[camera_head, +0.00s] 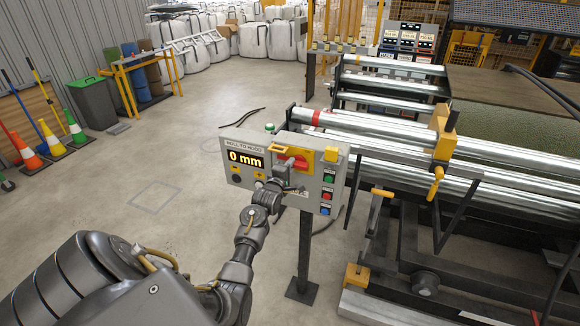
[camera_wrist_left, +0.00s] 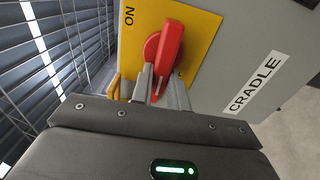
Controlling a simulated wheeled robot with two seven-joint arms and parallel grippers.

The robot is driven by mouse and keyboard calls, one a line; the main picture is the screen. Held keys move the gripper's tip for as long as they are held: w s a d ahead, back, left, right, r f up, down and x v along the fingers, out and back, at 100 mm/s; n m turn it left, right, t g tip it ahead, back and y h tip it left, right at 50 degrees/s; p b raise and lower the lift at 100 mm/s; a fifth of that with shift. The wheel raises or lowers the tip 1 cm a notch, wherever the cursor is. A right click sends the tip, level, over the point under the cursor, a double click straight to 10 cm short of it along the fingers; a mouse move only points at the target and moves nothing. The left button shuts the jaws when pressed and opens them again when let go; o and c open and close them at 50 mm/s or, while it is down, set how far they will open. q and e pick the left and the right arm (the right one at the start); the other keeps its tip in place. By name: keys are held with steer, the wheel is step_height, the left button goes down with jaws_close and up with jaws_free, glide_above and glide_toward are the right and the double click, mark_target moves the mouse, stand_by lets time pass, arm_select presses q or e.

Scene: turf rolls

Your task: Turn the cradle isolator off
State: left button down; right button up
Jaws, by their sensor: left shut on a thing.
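The cradle isolator is a red rotary handle (camera_wrist_left: 169,45) on a yellow plate (camera_wrist_left: 204,32), in the left wrist view. An "ON" mark shows at the plate's left, and a "CRADLE" label (camera_wrist_left: 256,82) is on the grey panel. My left gripper (camera_wrist_left: 160,88) is shut on the red handle, one finger on each side. In the head view the red handle (camera_head: 291,160) is on the grey control box (camera_head: 325,172), partly hidden by my left gripper (camera_head: 287,178). No "OFF" mark is visible. My right gripper is not in view.
The box stands on a dark post (camera_head: 305,240) and has a "0 mm" display (camera_head: 245,159) and several buttons at its right. The roller machine (camera_head: 400,140) with metal rollers is close on the right. Open concrete floor (camera_head: 120,215) lies to the left.

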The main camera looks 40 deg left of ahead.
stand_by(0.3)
arm_select(q)
steer(key=c, duration=1.4)
jaws_free()
steer(key=shift+o, duration=0.2)
steer(key=b+v, duration=0.2)
steer(key=v, duration=0.8)
steer(key=shift+s, duration=0.35)
steer(key=shift+d, duration=0.15)
